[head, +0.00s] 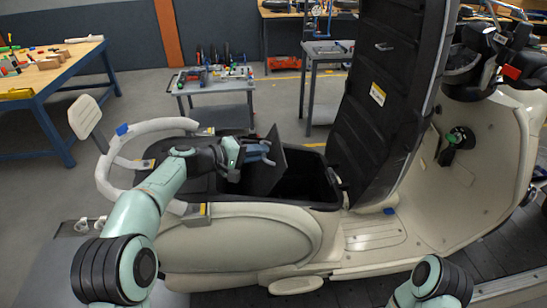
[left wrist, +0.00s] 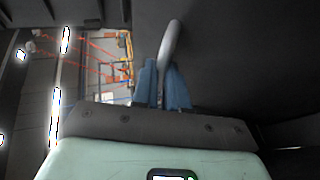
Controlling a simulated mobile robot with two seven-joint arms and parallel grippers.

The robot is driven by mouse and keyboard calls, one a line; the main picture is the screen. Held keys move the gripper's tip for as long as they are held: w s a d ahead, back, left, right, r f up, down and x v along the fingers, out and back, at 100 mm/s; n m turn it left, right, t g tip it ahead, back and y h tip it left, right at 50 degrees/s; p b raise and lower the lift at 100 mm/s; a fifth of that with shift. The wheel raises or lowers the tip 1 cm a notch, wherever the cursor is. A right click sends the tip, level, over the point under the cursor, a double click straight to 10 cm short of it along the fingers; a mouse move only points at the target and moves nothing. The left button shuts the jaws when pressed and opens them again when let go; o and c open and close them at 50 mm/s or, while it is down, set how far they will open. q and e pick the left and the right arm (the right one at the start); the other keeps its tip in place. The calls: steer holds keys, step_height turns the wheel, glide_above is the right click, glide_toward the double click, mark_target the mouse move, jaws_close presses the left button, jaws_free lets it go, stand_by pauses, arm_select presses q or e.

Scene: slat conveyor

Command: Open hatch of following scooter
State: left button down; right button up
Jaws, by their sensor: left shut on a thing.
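The cream scooter (head: 240,245) stands side-on in the head view with its long black seat (head: 375,105) raised. Under the seat is an open dark storage bay (head: 305,180). A dark flat hatch panel (head: 271,168) stands tilted up at the bay's left part. My left gripper (head: 262,152) is at this panel. In the left wrist view its blue fingers (left wrist: 164,88) are shut on a grey curved handle (left wrist: 169,45), which stands out from the dark panel (left wrist: 225,60). The handle is mostly hidden in the head view. My right gripper is out of view; only part of that arm shows at the bottom.
The scooter's pale rear rail (head: 110,165) curves around the left of my left forearm. The handlebar (head: 490,50) is at the upper right. A grey cart (head: 215,85) with tools stands behind, and a blue-framed workbench (head: 45,75) is at the far left.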

arm_select(q)
steer(key=shift+s+a+f, duration=0.1)
steer(key=shift+s+a, duration=0.05)
steer(key=shift+a, duration=0.7)
steer(key=shift+s+a+f, duration=0.1)
steer(key=shift+s+a, duration=0.1)
steer(key=shift+a, duration=0.6)
steer(key=shift+s+a+f, duration=0.1)
steer(key=shift+s+a, duration=0.05)
steer(key=shift+a, duration=0.7)
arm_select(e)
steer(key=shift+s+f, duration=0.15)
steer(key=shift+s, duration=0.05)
arm_select(q)
steer(key=c, duration=1.5)
jaws_free()
steer(key=shift+o, duration=0.2)
steer(key=shift+r, duration=0.1)
